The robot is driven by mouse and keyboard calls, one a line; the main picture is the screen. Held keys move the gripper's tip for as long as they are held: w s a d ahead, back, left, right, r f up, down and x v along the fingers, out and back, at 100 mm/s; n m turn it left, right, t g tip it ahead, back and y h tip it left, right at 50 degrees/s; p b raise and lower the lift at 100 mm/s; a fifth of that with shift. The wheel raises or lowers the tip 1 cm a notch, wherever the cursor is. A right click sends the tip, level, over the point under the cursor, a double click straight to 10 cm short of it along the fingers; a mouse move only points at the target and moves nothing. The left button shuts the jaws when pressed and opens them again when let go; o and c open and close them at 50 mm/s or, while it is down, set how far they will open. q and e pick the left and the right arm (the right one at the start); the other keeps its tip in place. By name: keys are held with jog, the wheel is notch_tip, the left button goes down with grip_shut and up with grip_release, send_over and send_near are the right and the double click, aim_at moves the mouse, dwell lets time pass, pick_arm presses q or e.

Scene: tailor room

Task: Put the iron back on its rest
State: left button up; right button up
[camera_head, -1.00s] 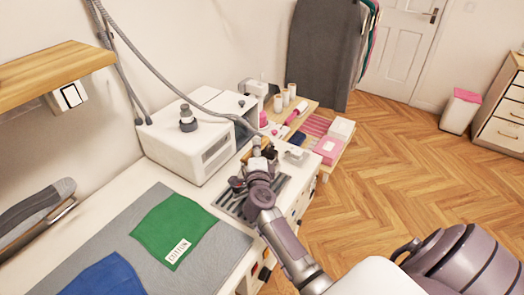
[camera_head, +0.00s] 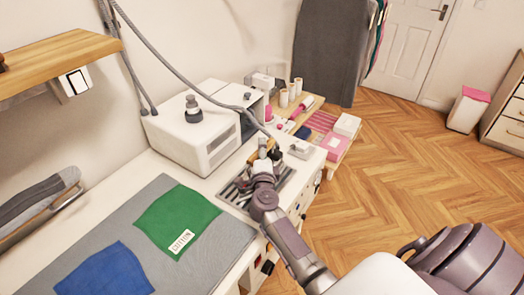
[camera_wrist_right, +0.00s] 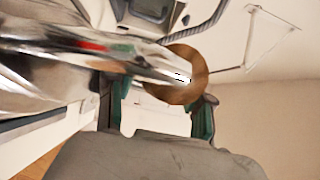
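The iron has a shiny metal body and a wooden handle. In the head view its handle (camera_head: 255,154) shows just past my right gripper (camera_head: 266,163), which hides most of the iron. In the right wrist view the iron's metal body (camera_wrist_right: 95,62) fills the upper left, with a round brown part (camera_wrist_right: 188,73) at its right. My right gripper's teal-lined fingers (camera_wrist_right: 162,108) stand apart, their tips partly hidden by the iron. Whether they press on it is unclear. The rest seems to be the dark ribbed pad (camera_head: 236,194) beneath the gripper. Contact between iron and pad is hidden. My left gripper is out of view.
A white steam station (camera_head: 205,140) stands behind the gripper, with a grey hose hanging over it. A grey mat (camera_head: 210,262) with green (camera_head: 165,212) and blue (camera_head: 105,275) cloths lies at left. Sewing supplies and a pink box (camera_head: 333,148) sit beyond.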

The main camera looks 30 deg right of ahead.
jog(key=v, duration=1.2)
jog(key=shift+b, duration=0.45)
jog(key=shift+r, duration=0.1)
